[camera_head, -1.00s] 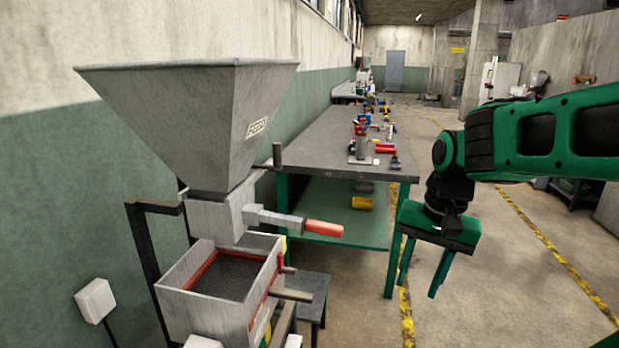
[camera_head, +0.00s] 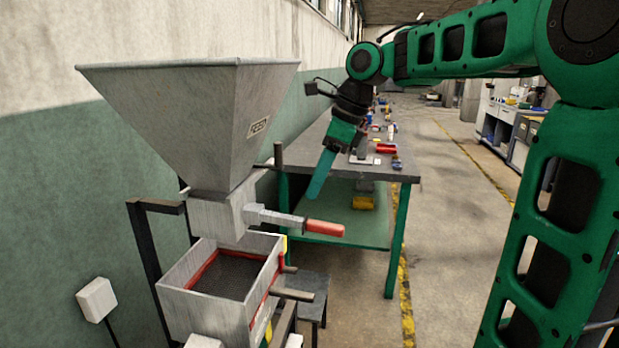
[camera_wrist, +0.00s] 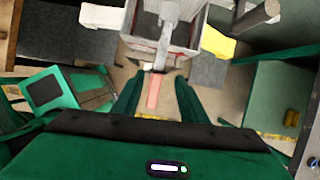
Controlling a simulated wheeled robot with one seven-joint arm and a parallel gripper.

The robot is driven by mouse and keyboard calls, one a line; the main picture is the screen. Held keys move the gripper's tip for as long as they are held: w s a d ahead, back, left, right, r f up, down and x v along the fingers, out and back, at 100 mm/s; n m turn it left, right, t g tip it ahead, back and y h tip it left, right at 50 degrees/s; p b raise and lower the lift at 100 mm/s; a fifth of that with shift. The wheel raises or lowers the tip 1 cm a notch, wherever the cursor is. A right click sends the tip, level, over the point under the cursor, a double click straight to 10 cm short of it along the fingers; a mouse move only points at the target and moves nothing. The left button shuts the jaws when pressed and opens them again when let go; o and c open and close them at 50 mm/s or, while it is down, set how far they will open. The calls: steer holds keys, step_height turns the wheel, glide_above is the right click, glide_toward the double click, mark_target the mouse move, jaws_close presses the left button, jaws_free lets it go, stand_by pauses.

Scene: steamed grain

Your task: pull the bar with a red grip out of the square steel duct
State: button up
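The bar (camera_head: 275,216) sticks out to the right from the square steel duct (camera_head: 217,217) below the hopper. Its red grip (camera_head: 325,228) is at the free end. My gripper (camera_head: 318,190) is above the red grip in the head view, with its fingers pointing down and apart from it. In the wrist view the red grip (camera_wrist: 153,92) lies between the two spread fingers of my gripper (camera_wrist: 156,88), further off than the fingertips. The gripper is open and empty. How far the bar reaches into the duct is hidden.
A grey hopper (camera_head: 190,110) stands over the duct. A mesh-bottomed box with a red inner edge (camera_head: 168,277) is below it, with short rods (camera_head: 292,294) sticking out right. A workbench (camera_head: 335,150) with several items stands behind.

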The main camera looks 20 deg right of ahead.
mark_target(335, 225)
steer(key=shift+m, duration=0.4)
steer(key=x, duration=0.7)
steer(key=w+x, duration=0.1)
steer(key=x, duration=0.2)
steer(key=shift+a, duration=0.5)
steer(key=shift+c, duration=0.6)
jaws_close()
steer(key=c, duration=0.6)
jaws_free()
jaws_close()
steer(key=shift+s+d, duration=0.55)
steer(key=shift+d, duration=0.3)
steer(key=shift+s+d, duration=0.55)
steer(key=shift+d, duration=0.35)
steer(key=shift+s+d, duration=0.9)
steer(key=shift+d, duration=0.25)
steer(key=shift+s+d, duration=0.9)
steer(key=shift+d, duration=0.3)
